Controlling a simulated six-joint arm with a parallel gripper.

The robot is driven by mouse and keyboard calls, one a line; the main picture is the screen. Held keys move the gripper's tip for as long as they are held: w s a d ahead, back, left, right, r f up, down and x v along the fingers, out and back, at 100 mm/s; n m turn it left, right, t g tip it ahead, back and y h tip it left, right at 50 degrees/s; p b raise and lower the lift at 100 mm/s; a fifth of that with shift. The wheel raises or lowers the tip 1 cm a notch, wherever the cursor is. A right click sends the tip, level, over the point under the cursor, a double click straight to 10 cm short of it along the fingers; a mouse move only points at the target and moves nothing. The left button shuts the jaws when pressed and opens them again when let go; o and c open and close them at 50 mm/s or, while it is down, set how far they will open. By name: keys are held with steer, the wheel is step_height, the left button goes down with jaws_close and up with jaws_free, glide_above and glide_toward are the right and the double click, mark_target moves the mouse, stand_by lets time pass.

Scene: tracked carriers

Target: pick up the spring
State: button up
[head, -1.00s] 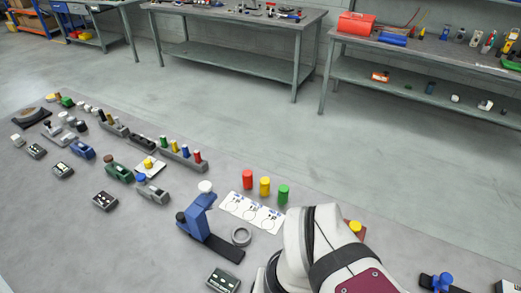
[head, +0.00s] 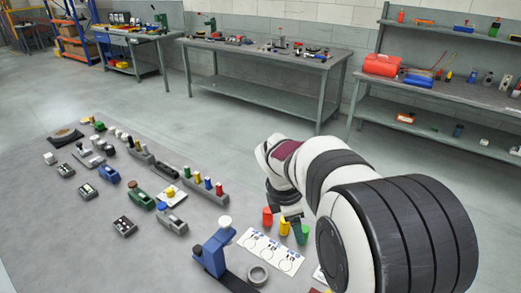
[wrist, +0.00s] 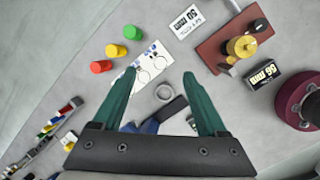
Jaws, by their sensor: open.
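I cannot make out a spring in either current view. Between the fingers a grey ring (wrist: 164,92) lies flat beside a white card with printed circles (wrist: 152,62). The ring also shows in the head view (head: 258,275), next to a blue press-like device (head: 214,252). In the head view the arm hides the area around and behind the gripper.
Red (wrist: 101,67), yellow (wrist: 116,51) and green (wrist: 132,32) cylinders stand beside the card. Carriers with coloured pegs (head: 208,187) stand at left. Benches (head: 265,58) line the wall.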

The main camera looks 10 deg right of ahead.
steer(key=w+d+f+n+h, duration=0.1)
steer(key=w+d+f+n, duration=0.1)
steer(key=w+f+n, duration=0.4)
steer(key=shift+n+t, duration=0.3)
steer(key=shift+n, duration=0.1)
steer(key=x, duration=1.3)
steer(key=shift+w+f, duration=0.2)
steer(key=shift+w, duration=0.25)
jaws_close()
